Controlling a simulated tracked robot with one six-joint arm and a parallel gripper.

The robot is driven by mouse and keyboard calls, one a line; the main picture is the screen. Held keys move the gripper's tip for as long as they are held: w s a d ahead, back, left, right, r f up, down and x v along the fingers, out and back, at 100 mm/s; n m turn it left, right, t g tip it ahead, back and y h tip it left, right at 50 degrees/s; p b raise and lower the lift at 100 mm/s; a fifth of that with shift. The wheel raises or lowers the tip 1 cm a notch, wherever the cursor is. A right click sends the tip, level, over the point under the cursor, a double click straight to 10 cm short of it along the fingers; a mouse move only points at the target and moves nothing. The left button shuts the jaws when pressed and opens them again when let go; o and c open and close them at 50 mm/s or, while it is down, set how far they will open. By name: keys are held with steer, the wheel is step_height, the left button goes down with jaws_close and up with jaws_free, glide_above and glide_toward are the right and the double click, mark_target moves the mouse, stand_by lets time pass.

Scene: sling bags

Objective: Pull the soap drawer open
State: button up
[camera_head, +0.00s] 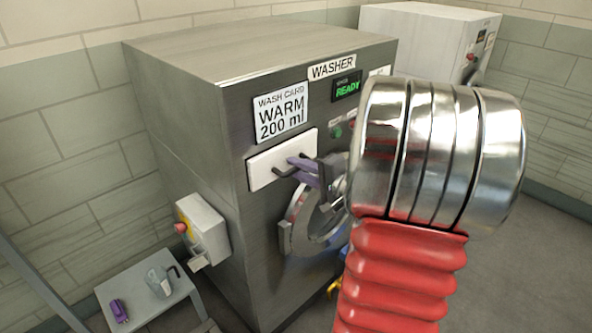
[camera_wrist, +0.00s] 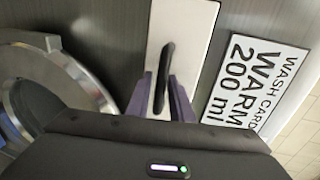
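The soap drawer (camera_head: 261,174) is a white panel on the washer's grey front, below the wash card. It looks flush with the front; it also shows in the wrist view (camera_wrist: 190,25). Its dark bar handle (camera_wrist: 164,68) runs along the middle of the panel. My gripper (camera_head: 297,169) has purple fingers and is at the handle. In the wrist view the fingers (camera_wrist: 162,95) stand apart, one on each side of the handle's near part, with white panel showing between them. I cannot tell whether either finger touches the handle.
The round washer door (camera_head: 312,222) is just below the drawer. The wash card (camera_head: 281,113) reads WARM 200 ml and the display (camera_head: 346,86) reads READY.

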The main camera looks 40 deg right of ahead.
steer(key=shift+w, duration=0.1)
steer(key=shift+c, duration=0.3)
jaws_close()
steer(key=shift+f, duration=0.1)
